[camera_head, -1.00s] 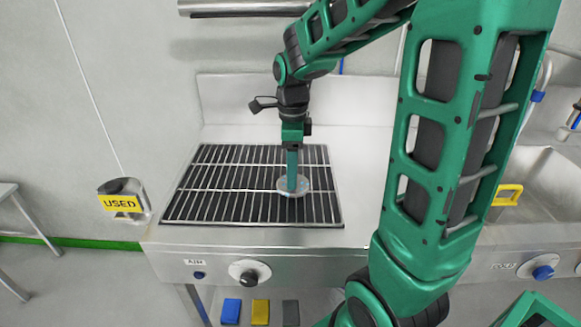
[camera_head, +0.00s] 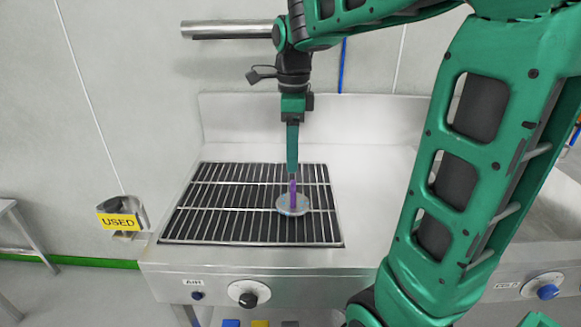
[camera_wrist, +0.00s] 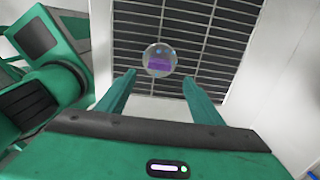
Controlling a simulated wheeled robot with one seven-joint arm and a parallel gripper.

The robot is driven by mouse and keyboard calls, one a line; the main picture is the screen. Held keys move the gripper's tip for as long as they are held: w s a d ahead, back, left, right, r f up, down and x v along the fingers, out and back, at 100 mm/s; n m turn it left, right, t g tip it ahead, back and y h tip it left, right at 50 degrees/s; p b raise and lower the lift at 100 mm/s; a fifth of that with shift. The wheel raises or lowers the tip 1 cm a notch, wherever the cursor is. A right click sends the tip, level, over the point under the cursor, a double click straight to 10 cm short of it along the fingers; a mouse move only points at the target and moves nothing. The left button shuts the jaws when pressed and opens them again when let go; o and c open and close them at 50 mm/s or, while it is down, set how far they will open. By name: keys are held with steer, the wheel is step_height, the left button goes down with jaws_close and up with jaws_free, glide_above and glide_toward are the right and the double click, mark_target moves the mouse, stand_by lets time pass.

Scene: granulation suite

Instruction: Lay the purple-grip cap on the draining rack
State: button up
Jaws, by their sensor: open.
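The purple-grip cap (camera_head: 293,205) is a round, pale disc with an upright purple grip. It lies on the bars of the draining rack (camera_head: 215,205), right of the rack's middle. In the wrist view the cap (camera_wrist: 159,60) shows from above on the rack (camera_wrist: 215,45), just beyond my fingertips. My gripper (camera_head: 292,165) points down directly above the cap. In the wrist view my gripper (camera_wrist: 158,75) has its two fingers spread, with nothing between them. The head view shows the fingers edge-on, above the purple grip.
A steel counter with a raised back (camera_head: 320,125) surrounds the rack. A black knob (camera_head: 248,294) is on its front. A holder labelled USED (camera_head: 122,216) is on the wall at left. A horizontal steel tube (camera_head: 230,29) is above. Much of the rack's left is bare.

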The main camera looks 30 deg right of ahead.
steer(key=s+d+f+n, duration=0.1)
steer(key=s+f+n, duration=0.2)
steer(key=s+n, duration=0.3)
steer(key=s+d+f+n, duration=0.2)
steer(key=s+f+n, duration=0.1)
steer(key=s+n, duration=0.3)
steer(key=s+d+f+n, duration=0.1)
steer(key=s+f+n, duration=0.2)
steer(key=s, duration=0.6)
steer(key=shift+s+d+n, duration=0.15)
steer(key=shift+s+n, duration=0.05)
steer(key=shift+n, duration=0.5)
steer(key=shift+s+d+n, duration=0.15)
steer(key=shift+n, duration=0.55)
steer(key=shift+s+d+f+n, duration=0.15)
steer(key=shift+s+n, duration=0.15)
